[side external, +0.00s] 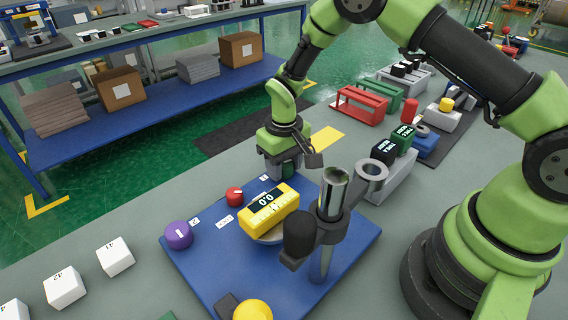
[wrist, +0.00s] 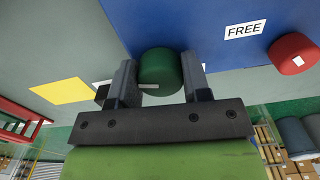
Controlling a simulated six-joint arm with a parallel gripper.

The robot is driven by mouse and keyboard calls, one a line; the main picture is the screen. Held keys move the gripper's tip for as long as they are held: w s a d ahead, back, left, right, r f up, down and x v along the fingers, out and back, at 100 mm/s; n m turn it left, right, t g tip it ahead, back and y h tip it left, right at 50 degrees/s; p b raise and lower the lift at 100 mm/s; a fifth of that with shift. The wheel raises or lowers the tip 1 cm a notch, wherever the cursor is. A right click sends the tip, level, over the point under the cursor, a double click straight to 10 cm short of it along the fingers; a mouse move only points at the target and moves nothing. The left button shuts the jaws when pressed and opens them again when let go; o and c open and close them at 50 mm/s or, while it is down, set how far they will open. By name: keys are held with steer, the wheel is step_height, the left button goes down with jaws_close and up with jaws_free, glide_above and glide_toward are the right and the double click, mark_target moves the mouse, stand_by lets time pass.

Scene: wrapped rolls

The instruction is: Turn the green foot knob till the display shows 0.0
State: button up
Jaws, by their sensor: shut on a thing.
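The green foot knob (wrist: 158,68) sits between the two fingers of my gripper (wrist: 159,82) in the wrist view, at the edge of the blue plate (wrist: 195,25). My gripper (side external: 284,172) is shut on the knob, pointing down at the plate's far corner in the side view. Only a little of the green knob (side external: 289,170) shows there past the fingers.
A red knob (side external: 235,197) and a purple knob (side external: 178,235) stand on the plate's left side. A yellow knob (side external: 253,310) is at the near corner. A metal post (side external: 333,195) with a clamp rises close right of the level. White numbered blocks (side external: 115,257) lie left.

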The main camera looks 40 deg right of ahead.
mark_target(284, 163)
stand_by(0.4)
steer(key=o, duration=0.9)
step_height(284, 163, up, 10)
